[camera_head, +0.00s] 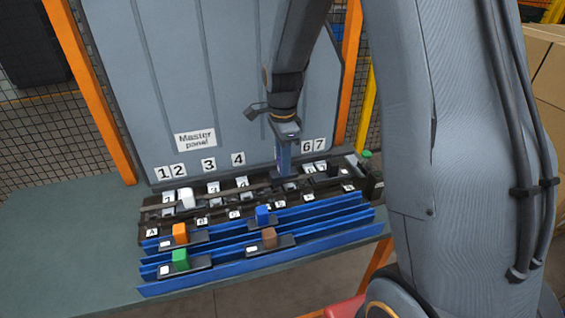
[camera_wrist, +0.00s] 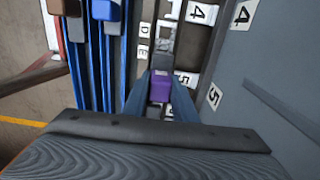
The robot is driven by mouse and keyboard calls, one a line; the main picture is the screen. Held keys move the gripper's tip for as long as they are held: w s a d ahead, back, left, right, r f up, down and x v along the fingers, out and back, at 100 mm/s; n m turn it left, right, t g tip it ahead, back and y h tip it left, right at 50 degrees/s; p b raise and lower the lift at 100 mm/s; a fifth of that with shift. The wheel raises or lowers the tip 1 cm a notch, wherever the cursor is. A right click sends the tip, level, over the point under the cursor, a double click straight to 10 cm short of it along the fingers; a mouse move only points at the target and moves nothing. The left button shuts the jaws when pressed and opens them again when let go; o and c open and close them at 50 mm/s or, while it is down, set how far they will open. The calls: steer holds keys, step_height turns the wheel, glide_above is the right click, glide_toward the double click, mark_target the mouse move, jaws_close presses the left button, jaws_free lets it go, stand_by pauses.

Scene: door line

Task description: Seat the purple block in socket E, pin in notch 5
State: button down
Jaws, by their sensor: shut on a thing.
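The purple block (camera_wrist: 160,86) sits between the two blue-grey fingers of my gripper (camera_wrist: 160,100), which is shut on it. In the head view my gripper (camera_head: 286,172) points down over the dark socket row (camera_head: 220,207), right of sign 4, and hides the block. In the wrist view a sign 5 (camera_wrist: 214,95) on the panel is just right of the block. Small letter plates, D and apparently E (camera_wrist: 144,46), lie ahead on the left. The block's pin, its underside and the notch at it are hidden, so I cannot tell whether it touches the socket.
Blue rails (camera_head: 320,222) in front of the row hold orange (camera_head: 180,233), green (camera_head: 180,259), blue (camera_head: 262,214) and brown (camera_head: 269,237) blocks. A white block (camera_head: 186,198) stands in the row's left part. The grey master panel (camera_head: 200,80) rises behind. The green table is clear at left.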

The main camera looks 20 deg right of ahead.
steer(key=shift+f, duration=0.2)
steer(key=shift+f+b, duration=1.4)
steer(key=shift+f, duration=0.85)
steer(key=c, duration=1.4)
jaws_free()
steer(key=shift+o, duration=0.2)
steer(key=shift+r+b, duration=0.75)
steer(key=shift+r, duration=3.15)
